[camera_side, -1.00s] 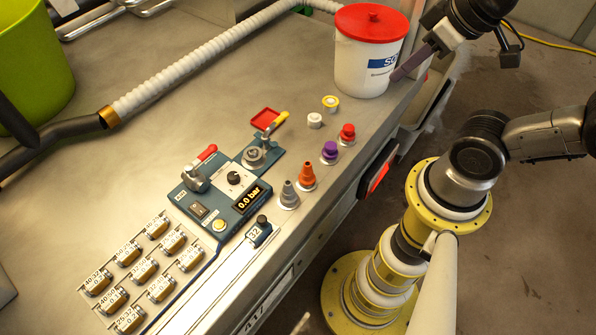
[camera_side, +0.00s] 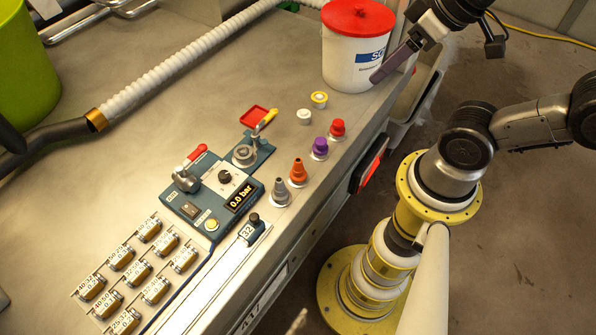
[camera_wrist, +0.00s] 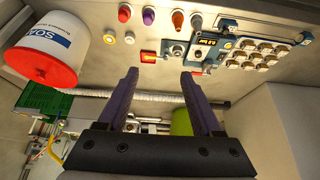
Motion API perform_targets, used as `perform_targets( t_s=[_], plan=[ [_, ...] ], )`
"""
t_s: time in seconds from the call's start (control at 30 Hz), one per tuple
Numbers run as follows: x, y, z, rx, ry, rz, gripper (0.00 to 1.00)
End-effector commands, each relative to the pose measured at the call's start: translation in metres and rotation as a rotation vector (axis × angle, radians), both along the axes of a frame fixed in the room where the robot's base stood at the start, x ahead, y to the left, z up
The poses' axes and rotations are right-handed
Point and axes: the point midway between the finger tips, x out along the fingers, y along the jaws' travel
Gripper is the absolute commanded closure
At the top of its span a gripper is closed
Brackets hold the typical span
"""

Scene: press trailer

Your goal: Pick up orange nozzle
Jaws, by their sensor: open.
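The orange nozzle (camera_side: 298,171) stands upright on the metal bench, between a grey nozzle (camera_side: 281,192) and a purple nozzle (camera_side: 320,147). It also shows at the top of the wrist view (camera_wrist: 178,20). My gripper (camera_side: 384,76) is at the upper right in the side view, in front of the white bucket and well apart from the nozzle. In the wrist view its two purple fingers (camera_wrist: 160,85) are spread with nothing between them.
A white bucket with a red lid (camera_side: 357,55) stands behind my gripper. A red nozzle (camera_side: 337,128), a white piece (camera_side: 304,116) and a yellow-ringed piece (camera_side: 319,98) stand nearby. A blue control panel (camera_side: 212,195) lies left of the nozzles. The bench front edge is close to the row.

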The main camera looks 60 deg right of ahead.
Motion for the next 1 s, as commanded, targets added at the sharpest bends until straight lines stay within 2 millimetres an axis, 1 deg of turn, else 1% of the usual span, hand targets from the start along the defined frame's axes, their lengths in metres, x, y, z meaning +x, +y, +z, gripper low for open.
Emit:
perform_targets(
  t_s=[0.03, 0.1, 0.43, 0.57, 0.67, 0.77, 0.8, 0.87, 0.93, 0.97, 1.0],
  plan=[
    [0.000, 0.000, 0.000, 0.000, 0.000, 0.000, 0.23],
    [0.000, 0.000, 0.000, 0.000, 0.000, 0.000, 0.10],
    [0.000, 0.000, 0.000, 0.008, -0.001, -0.015, 0.10],
    [0.004, 0.000, 0.004, 0.071, -0.023, -0.129, 0.10],
    [0.019, 0.000, 0.014, 0.173, -0.066, -0.298, 0.10],
    [0.043, 0.002, 0.015, 0.292, -0.059, -0.497, 0.10],
    [0.055, 0.004, 0.013, 0.336, -0.047, -0.575, 0.10],
    [0.073, 0.007, 0.005, 0.399, -0.019, -0.694, 0.10],
    [0.096, 0.012, -0.009, 0.460, 0.024, -0.834, 0.10],
    [0.105, 0.015, -0.018, 0.481, 0.048, -0.895, 0.10],
    [0.118, 0.019, -0.033, 0.506, 0.080, -0.977, 0.10]
  ],
)
